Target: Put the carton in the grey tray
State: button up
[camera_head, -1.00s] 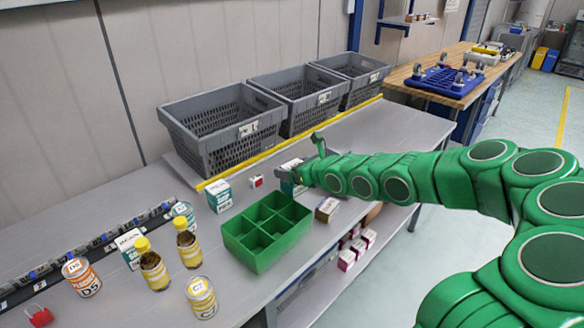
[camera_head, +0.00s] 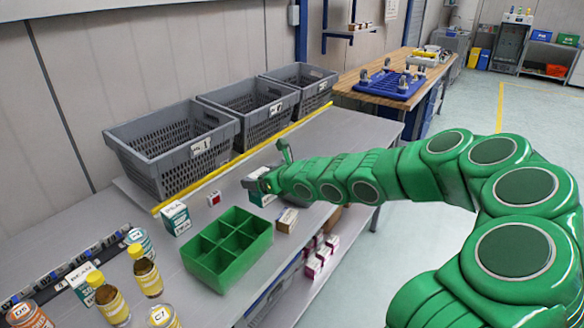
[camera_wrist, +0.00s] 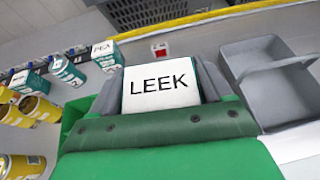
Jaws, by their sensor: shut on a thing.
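My gripper (camera_head: 262,186) is shut on a white and green carton (camera_wrist: 160,84) labelled LEEK, which fills the space between the fingers in the wrist view. In the head view the carton (camera_head: 261,199) shows only partly beside the gripper, over the bench. A small grey tray (camera_wrist: 240,84) with a raised handle lies just right of the carton in the wrist view, and the two look apart. In the head view the tray is mostly hidden by my arm. How high the carton is above the bench is hard to tell.
A green divided box (camera_head: 222,283) stands in front of my gripper, with a small brown carton (camera_head: 287,221) beside it. A PEA carton (camera_head: 176,219) and a red-white block (camera_head: 214,199) stand left. Three grey mesh totes (camera_head: 172,150) line the back. Bottles and cans crowd the left.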

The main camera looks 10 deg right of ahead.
jog(key=shift+w+d+r, duration=0.15)
jog(key=shift+w+d, duration=0.15)
jog(key=shift+d, duration=0.3)
jog(key=shift+w+d+r, duration=0.1)
jog(key=shift+w+d, duration=0.15)
jog(key=shift+d, duration=0.3)
jog(key=d+n+g, duration=0.1)
jog(key=d, duration=1.1)
jog(key=shift+y, duration=0.4)
jog(key=shift+w+d+f, duration=0.15)
jog(key=shift+w+f, duration=3.25)
jog(key=shift+w, duration=0.2)
jog(key=shift+w+d+f, duration=0.15)
jog(key=shift+w+f, duration=3.2)
jog(key=shift+w, duration=0.25)
jog(key=o, duration=1.2)
jog(key=shift+f, duration=0.15)
